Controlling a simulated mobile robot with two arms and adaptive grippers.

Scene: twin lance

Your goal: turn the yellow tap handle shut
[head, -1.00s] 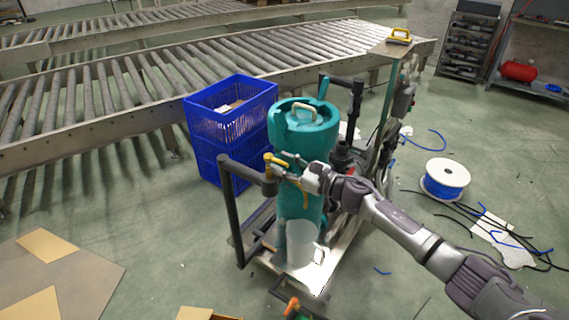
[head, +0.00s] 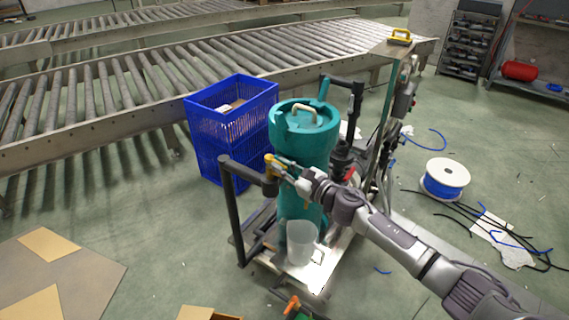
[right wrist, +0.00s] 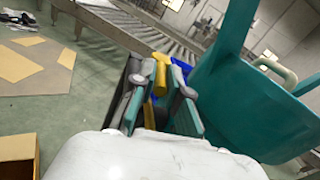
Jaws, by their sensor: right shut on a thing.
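The yellow tap handle (head: 269,160) sits on the dark pipe post at the left side of the teal tank (head: 300,150). In the right wrist view, the yellow handle (right wrist: 160,72) shows between the two teal-padded fingers. My right gripper (head: 280,169) reaches in from the right, across the front of the tank, and is shut on the handle. Its fingers hide part of the handle and the tap body. A clear jug (head: 299,243) stands on the cart at the foot of the tank. My left gripper is out of view.
Blue crates (head: 205,130) are stacked behind the tank, beside the roller conveyor (head: 120,95). A black cart rail (head: 233,200) rises to the left of the tap. A cable spool (head: 444,180) and loose cables lie on the floor at right.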

